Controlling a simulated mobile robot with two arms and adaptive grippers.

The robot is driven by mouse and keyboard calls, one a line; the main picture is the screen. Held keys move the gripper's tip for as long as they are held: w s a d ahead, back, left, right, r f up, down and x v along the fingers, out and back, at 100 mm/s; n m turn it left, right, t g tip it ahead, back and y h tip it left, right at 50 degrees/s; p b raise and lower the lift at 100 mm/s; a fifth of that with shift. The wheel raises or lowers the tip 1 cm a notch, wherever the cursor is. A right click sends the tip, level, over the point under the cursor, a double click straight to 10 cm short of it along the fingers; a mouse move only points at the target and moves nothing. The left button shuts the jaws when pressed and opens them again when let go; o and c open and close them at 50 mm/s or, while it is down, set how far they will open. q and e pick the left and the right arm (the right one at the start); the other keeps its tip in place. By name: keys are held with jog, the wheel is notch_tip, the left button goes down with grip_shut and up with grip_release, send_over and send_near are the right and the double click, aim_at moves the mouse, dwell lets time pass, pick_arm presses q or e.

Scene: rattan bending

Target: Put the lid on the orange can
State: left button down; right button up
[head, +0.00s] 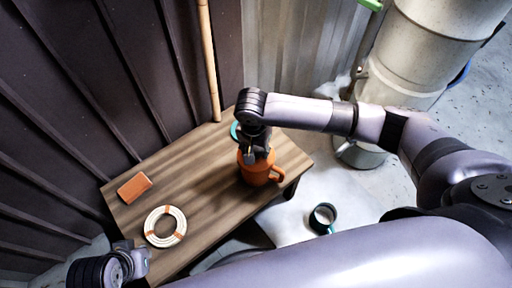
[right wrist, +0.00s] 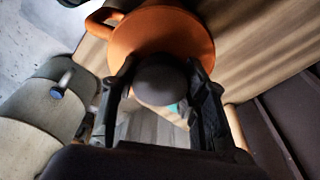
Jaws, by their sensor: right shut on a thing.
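The orange can (head: 258,172) stands on the wooden table near its right end, its handle to the right. In the right wrist view its handle (right wrist: 98,22) shows at the top. My right gripper (head: 259,153) is directly over the can. In the right wrist view its fingers (right wrist: 160,75) are shut around a dark round knob (right wrist: 160,85). An orange disc (right wrist: 165,35), which looks like the lid, is at the knob. I cannot tell whether the lid touches the can's rim. My left gripper (head: 140,262) is at the table's front left; its fingers are unclear.
An orange block (head: 134,188) and a coil of pale rattan (head: 165,227) lie on the wooden table (head: 200,190). A teal item (head: 235,131) is behind my right gripper. A dark mug (head: 322,218) is on the floor at right. A bamboo pole (head: 209,60) stands behind the table.

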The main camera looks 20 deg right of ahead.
jog(key=o, duration=1.3)
jog(key=shift+o, duration=0.5)
jog(key=o, duration=0.5)
